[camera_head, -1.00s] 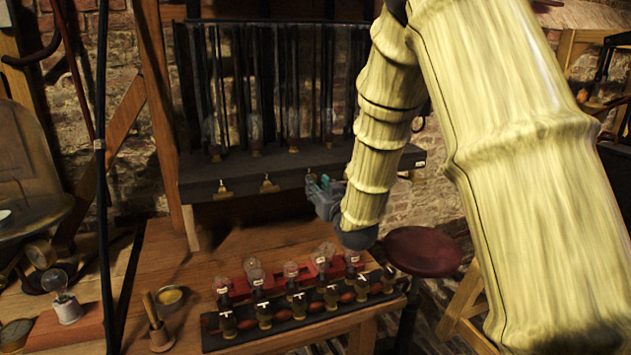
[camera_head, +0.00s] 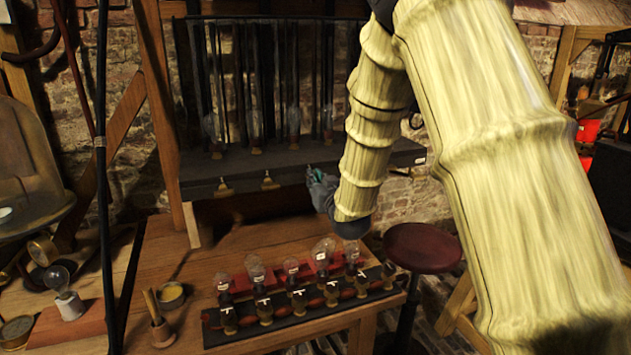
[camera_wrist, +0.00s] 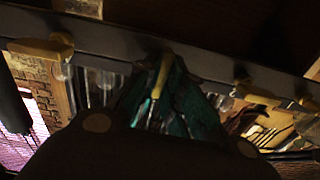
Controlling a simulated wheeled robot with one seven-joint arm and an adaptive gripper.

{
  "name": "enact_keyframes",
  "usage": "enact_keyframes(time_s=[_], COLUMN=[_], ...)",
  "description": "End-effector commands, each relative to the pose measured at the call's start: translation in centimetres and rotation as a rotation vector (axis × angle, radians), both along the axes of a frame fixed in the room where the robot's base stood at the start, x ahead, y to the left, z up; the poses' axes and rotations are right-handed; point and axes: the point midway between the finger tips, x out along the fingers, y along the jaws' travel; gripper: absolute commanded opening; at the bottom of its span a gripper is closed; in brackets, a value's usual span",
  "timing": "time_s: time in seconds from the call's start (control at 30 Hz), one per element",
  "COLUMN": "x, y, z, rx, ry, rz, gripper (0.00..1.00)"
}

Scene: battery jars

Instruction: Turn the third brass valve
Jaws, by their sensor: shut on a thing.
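Brass valves stick out along the front edge of the dark shelf. The first valve (camera_head: 222,187) and the second valve (camera_head: 267,181) show clearly to the left of my gripper (camera_head: 313,178). My gripper is at the third position from the left and mostly hides the third valve in the head view. In the wrist view, the third valve's brass handle (camera_wrist: 161,75) stands between the greenish fingers of my gripper (camera_wrist: 160,88), which are shut on it. Other valves show on either side there, at left (camera_wrist: 45,48) and right (camera_wrist: 256,96).
The dark shelf (camera_head: 245,172) carries several glass tubes. Below it, a wooden bench (camera_head: 180,245) holds a black rack (camera_head: 300,307) with several bulbs and brass fittings. A dark red stool (camera_head: 422,248) stands right of the bench.

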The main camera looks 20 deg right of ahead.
Motion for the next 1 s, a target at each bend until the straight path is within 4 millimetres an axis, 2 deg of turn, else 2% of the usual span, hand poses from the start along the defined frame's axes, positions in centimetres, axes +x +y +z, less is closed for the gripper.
enact_keyframes(time_s=[0.47, 0.5, 0.6, 1.0], x=[0.01, 0.01, 0.02, -0.45], y=[0.01, 0.01, 0.02, 0.05], z=[0.00, 0.00, -0.01, -0.02], rx=[-0.073, -0.073, -0.073, -0.072], ry=[0.001, 0.001, 0.001, 0.001], rz=[0.000, 0.000, 0.000, 0.001], gripper=[0.00, 0.15, 0.31, 0.31])
